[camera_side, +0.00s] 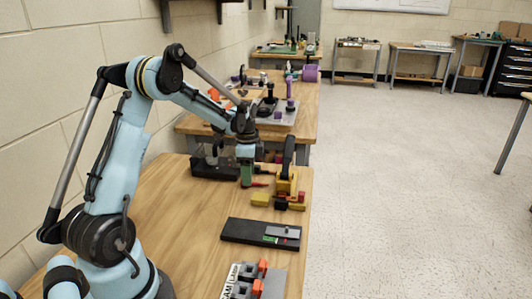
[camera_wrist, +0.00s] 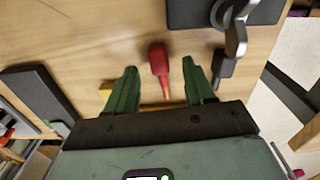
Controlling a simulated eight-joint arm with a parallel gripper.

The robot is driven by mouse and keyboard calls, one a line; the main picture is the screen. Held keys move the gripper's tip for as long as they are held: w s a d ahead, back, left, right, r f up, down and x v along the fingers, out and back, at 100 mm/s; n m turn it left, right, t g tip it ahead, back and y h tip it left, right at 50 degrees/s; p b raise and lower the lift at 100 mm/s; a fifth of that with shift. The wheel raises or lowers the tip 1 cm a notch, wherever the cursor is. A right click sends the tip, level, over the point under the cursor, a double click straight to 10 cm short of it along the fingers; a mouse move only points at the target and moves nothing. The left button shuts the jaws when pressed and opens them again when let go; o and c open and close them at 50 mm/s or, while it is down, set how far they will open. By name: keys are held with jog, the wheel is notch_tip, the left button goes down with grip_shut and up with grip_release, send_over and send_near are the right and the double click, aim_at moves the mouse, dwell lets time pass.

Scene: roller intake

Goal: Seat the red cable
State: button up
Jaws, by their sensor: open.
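The red cable (camera_wrist: 158,62) shows in the wrist view as a short red piece with a thicker body and a narrow orange tip. It lies on or just above the wooden bench, between the two green fingers. In the side view a small red bit (camera_side: 260,184) shows just right of the fingers. My gripper (camera_wrist: 159,68) is open, with a finger on each side of the red piece and visible gaps to both. In the side view my gripper (camera_side: 246,178) points down near the bench's far end. I cannot tell its exact height above the red piece.
A yellow fixture (camera_side: 286,182) with a tall black lever stands close right of my gripper. A yellow block (camera_side: 260,199) lies in front of it. A black plate (camera_side: 245,230) and orange-clipped grey parts (camera_side: 262,267) lie nearer. The bench's left middle is clear.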

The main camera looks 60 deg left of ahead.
jog(key=shift+f, duration=0.5)
grip_shut()
jog(key=shift+r, duration=0.15)
notch_tip(320, 180, up, 9)
jog(key=d+m, duration=0.1)
jog(key=d, duration=0.9)
jog(key=shift+s+a+f, duration=0.1)
jog(key=shift+a+f, duration=0.05)
jog(key=shift+f, duration=1.1)
jog(key=shift+s+a+f, duration=0.1)
jog(key=shift+f, duration=1.1)
